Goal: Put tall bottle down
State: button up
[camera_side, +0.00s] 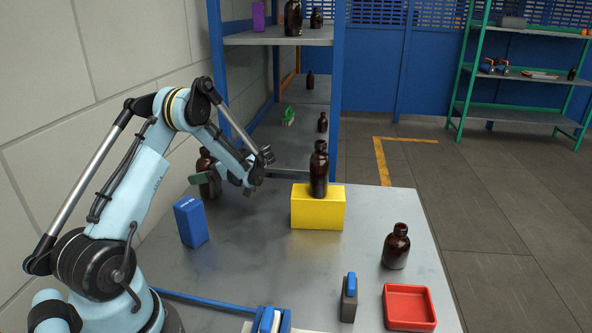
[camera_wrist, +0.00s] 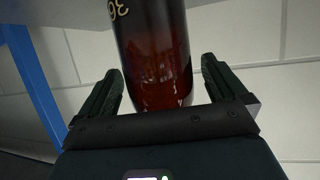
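A dark amber bottle (camera_side: 205,160) stands at the back left of the grey table, partly hidden by my gripper (camera_side: 208,181). In the wrist view the amber bottle (camera_wrist: 155,50) lies between the two dark fingers of my gripper (camera_wrist: 162,80), with light print on it. Gaps show between the bottle and the fingers near its lower end, so the fingers look open around it. Another amber bottle (camera_side: 319,170) stands upright on a yellow box (camera_side: 318,212). A third, wider amber bottle (camera_side: 396,247) stands on the table at the right.
A blue box (camera_side: 191,222) stands left of centre on the table (camera_side: 260,260). A red tray (camera_side: 409,308) and a grey-and-blue item (camera_side: 349,298) are at the front right. A blue shelf (camera_side: 338,90) with small bottles stands behind.

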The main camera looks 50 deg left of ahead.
jog(key=w+d+r+m+t+h, duration=0.1)
jog(key=w+d+r+m+t, duration=0.1)
jog(key=w+d+r+m, duration=0.3)
jog(key=w+d+r+m+t, duration=0.1)
jog(key=d+r+m+t, duration=0.15)
jog(key=d, duration=0.45)
jog(key=s+d+m+t+h, duration=0.2)
jog(key=d+m, duration=0.3)
jog(key=d, duration=0.3)
jog(key=s+d+r+m+t+h, duration=0.1)
jog(key=d+m+t+h, duration=0.3)
jog(key=d, duration=0.5)
jog(key=s+d+m+t+h, duration=0.3)
jog(key=d+m+t+h, duration=0.1)
jog(key=d+m, duration=0.4)
jog(key=shift+s+d+r, duration=0.2)
jog(key=shift+s+d, duration=0.15)
jog(key=shift+d, duration=0.25)
